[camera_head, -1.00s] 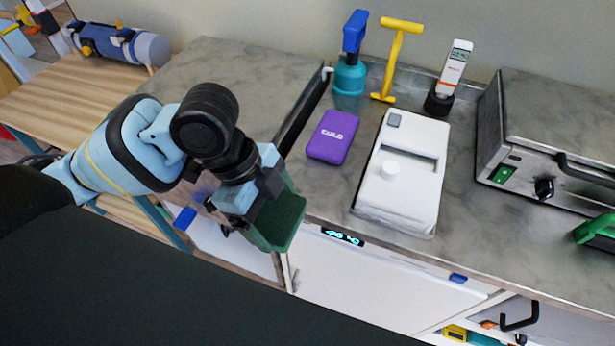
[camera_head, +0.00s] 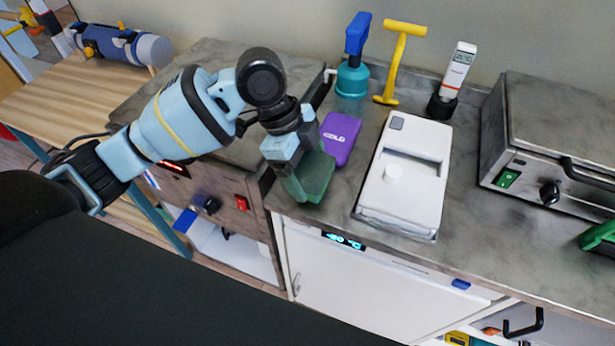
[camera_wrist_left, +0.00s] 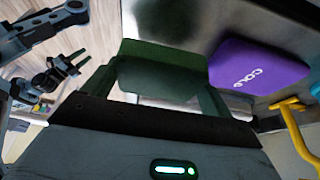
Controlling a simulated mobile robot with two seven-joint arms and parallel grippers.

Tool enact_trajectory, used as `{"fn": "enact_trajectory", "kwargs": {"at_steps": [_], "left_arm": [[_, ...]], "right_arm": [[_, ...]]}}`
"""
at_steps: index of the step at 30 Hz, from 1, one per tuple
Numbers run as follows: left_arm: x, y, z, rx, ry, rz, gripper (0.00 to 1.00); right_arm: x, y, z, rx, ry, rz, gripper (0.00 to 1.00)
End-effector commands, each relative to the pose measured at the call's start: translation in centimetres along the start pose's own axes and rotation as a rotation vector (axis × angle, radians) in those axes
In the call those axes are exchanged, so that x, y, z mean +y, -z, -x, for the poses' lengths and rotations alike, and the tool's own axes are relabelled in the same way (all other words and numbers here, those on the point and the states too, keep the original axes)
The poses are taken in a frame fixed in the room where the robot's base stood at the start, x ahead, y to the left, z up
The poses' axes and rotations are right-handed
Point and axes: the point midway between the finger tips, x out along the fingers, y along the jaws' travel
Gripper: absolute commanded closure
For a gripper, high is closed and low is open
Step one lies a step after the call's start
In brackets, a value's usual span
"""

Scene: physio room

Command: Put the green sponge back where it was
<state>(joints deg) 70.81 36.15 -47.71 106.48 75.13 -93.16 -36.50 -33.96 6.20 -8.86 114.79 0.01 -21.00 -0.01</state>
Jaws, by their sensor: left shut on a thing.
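The green sponge (camera_head: 314,176) is in my left gripper (camera_head: 292,170), at the front edge of the steel counter, just in front of the purple pack. In the left wrist view the sponge (camera_wrist_left: 160,70) sits between the two fingers of the left gripper (camera_wrist_left: 160,85), with the purple pack at its right. I cannot tell whether the sponge touches the counter.
The purple pack (camera_head: 339,138) lies behind the sponge. A white device (camera_head: 410,180) stands to its right. A teal bottle (camera_head: 351,78), a yellow T-shaped tool (camera_head: 398,60) and a white meter (camera_head: 458,70) stand at the back. A steel appliance (camera_head: 550,140) is at the right.

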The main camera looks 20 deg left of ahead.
Motion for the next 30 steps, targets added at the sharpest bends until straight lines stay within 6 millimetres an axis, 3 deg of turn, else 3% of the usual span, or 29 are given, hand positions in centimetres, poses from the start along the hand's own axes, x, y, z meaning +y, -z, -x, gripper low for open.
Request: {"fn": "enact_trajectory", "kwargs": {"at_steps": [6, 19, 20, 22, 30], "left_arm": [[0.2, -1.3, -3.1, -0.002, -0.005, 0.001, 0.36], [0.2, -1.5, -3.5, -0.001, -0.002, 0.002, 0.36], [0.2, -1.5, -3.5, -0.001, -0.002, 0.001, 0.11], [0.2, -1.5, -3.5, -0.001, -0.002, 0.001, 0.02], [0.2, -1.4, -3.4, -0.001, -0.002, 0.0, 0.0]], "right_arm": [[-0.1, -0.6, 0.0, -0.011, 0.001, -0.002, 0.64], [-0.1, -0.5, 0.1, -0.01, 0.001, -0.002, 0.64], [-0.1, -0.6, 0.1, -0.01, 0.001, -0.002, 0.64], [-0.1, -0.6, 0.1, -0.01, 0.001, -0.002, 0.64], [-0.1, -0.5, 0.0, -0.009, 0.001, -0.002, 0.64]]}}
